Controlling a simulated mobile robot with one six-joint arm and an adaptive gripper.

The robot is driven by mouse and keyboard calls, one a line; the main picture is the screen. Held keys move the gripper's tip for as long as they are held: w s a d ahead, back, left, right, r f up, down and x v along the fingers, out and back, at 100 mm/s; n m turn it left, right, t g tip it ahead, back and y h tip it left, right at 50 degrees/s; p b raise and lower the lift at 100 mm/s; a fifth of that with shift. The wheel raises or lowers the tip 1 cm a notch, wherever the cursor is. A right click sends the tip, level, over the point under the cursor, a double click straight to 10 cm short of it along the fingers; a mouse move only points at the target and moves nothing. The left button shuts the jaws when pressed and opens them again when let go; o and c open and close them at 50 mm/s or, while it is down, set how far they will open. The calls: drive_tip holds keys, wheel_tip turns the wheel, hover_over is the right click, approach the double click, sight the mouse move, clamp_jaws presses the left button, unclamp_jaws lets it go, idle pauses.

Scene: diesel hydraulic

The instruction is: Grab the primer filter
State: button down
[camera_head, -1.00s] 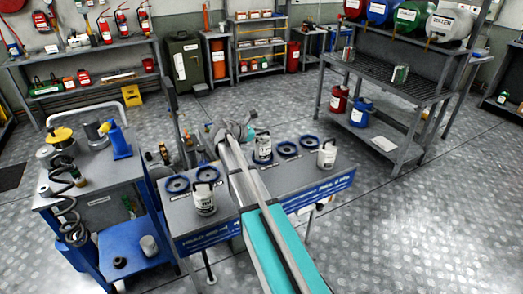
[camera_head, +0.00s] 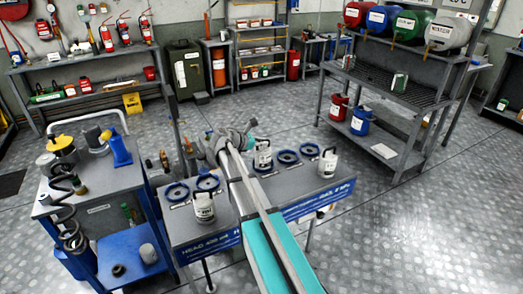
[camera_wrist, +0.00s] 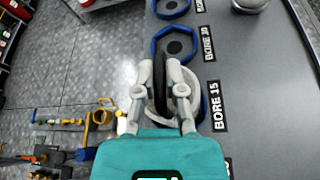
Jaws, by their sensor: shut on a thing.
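My gripper (camera_head: 245,132) is at the far side of the grey bench (camera_head: 180,226). In the wrist view my gripper (camera_wrist: 160,82) is shut on the dark handle of a white canister (camera_wrist: 190,90). That canister, which I take for the primer filter (camera_head: 263,158), stands upright over the blue ring (camera_wrist: 203,110) beside the label BORE 15. Its label is too small to read in the head view. Whether it touches the bench is not clear. Two similar white canisters stand apart from it, one at the left front (camera_head: 204,210) and one at the right (camera_head: 328,164).
Several blue rings (camera_head: 288,157) are set on the bench. A blue trolley (camera_head: 95,215) with a coiled hose and tools stands close at left. A rack with drums (camera_head: 396,85) stands at back right. The floor between is clear.

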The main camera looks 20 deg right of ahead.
drive_tip(key=shift+r, duration=0.2)
wheel_tip(320, 180, up, 3)
drive_tip(key=p, duration=0.3)
drive_tip(key=s+a+r+p, duration=0.3)
drive_tip(key=s+r+p, duration=0.6)
drive_tip(key=s, duration=0.4)
drive_tip(key=shift+s+a+r+p, duration=0.15)
drive_tip(key=shift+s+r+p, duration=0.2)
drive_tip(key=shift+p, duration=0.15)
